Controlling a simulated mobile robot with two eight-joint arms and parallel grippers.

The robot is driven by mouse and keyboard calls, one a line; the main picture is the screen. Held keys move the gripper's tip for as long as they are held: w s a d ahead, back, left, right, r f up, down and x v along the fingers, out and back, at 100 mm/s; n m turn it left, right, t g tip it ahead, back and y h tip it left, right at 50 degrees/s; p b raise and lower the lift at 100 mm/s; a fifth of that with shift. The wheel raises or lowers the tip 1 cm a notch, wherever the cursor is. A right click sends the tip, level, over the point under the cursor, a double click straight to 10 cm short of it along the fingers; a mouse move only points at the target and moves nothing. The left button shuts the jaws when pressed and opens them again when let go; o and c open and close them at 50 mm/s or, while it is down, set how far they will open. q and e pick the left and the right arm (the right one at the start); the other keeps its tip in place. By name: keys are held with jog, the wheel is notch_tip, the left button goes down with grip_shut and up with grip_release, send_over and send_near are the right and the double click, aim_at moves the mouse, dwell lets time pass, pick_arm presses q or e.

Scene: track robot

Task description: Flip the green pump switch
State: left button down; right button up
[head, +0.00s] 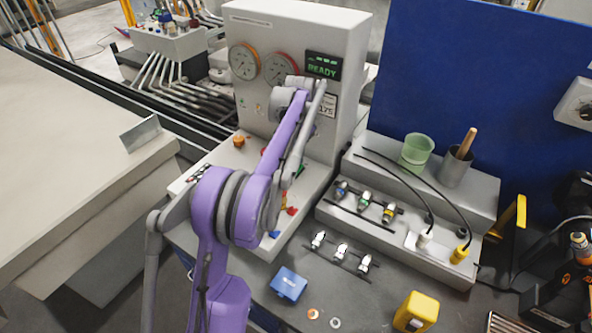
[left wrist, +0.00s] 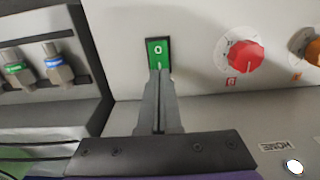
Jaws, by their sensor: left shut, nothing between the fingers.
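The green pump switch (left wrist: 158,52) shows in the left wrist view as a green rocker in a dark frame, marked O and I, on a light grey panel. My left gripper (left wrist: 160,74) is shut and empty. Its fingertips overlap the lower edge of the switch in this view; I cannot tell whether they touch it. In the head view my purple left arm reaches over the test stand (head: 345,40) and hides the fingertips; I cannot make out the switch there. My right gripper is in neither view.
A red knob (left wrist: 246,58) and an orange one (left wrist: 314,50) sit to the right of the switch. A connector rack (left wrist: 40,68) stands at left. In the head view, a green cup (head: 416,152), blue box (head: 288,284) and yellow block (head: 416,312) stand around the bench.

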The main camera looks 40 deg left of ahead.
pick_arm(q)
jog(key=shift+f+b, duration=0.3)
jog(key=shift+f, duration=0.5)
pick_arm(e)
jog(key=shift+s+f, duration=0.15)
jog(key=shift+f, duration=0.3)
pick_arm(q)
jog(key=shift+r, duration=0.1)
jog(key=shift+r+p, duration=1.65)
jog(key=shift+r, duration=1.85)
jog(key=shift+f, duration=0.1)
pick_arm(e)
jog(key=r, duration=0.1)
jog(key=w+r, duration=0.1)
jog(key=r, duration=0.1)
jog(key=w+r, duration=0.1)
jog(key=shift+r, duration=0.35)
